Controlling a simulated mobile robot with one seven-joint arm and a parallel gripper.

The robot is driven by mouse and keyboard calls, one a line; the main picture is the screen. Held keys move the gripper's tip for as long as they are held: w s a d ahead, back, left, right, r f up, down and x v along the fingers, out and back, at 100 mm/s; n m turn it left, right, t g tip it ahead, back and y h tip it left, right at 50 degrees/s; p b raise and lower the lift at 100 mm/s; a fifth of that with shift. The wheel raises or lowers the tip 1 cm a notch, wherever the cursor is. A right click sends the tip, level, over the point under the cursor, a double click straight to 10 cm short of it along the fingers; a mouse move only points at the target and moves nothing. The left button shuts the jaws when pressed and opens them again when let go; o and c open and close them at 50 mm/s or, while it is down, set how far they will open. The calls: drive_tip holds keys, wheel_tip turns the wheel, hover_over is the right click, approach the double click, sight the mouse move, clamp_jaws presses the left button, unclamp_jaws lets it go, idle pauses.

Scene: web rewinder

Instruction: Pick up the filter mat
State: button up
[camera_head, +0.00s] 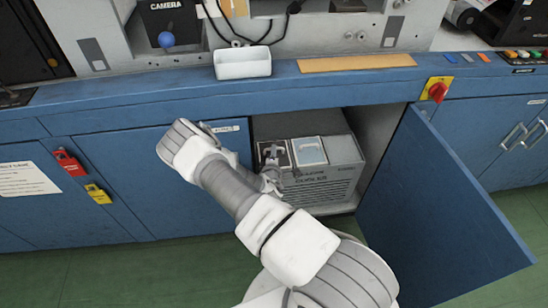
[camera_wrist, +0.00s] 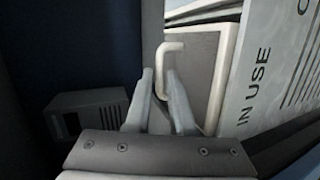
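In the wrist view a grey panel in a pale frame, which looks like the filter mat (camera_wrist: 204,62), has a pale bent handle (camera_wrist: 172,46) on it. My gripper (camera_wrist: 160,75) is open, with one finger on each side of the handle's lower end. I cannot tell whether either finger touches it. In the head view my gripper (camera_head: 271,160) reaches into the open cabinet, over the left of two framed panels on top of a grey box (camera_head: 325,182). My gripper partly hides that left panel. The right panel (camera_head: 309,151) is lighter and has its own handle.
The blue cabinet door (camera_head: 430,205) stands open on the right. A closed blue door (camera_head: 130,180) is on the left. The box side carries "IN USE" lettering (camera_wrist: 252,100) close to my gripper's right. A vented grey box (camera_wrist: 85,118) sits at left in the wrist view.

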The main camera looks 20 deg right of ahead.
sight(264, 148)
drive_tip(key=shift+b+x, duration=0.35)
drive_tip(key=shift+x, duration=1.2)
clamp_jaws()
drive_tip(key=shift+a+r, duration=0.1)
drive_tip(key=shift+r, duration=0.05)
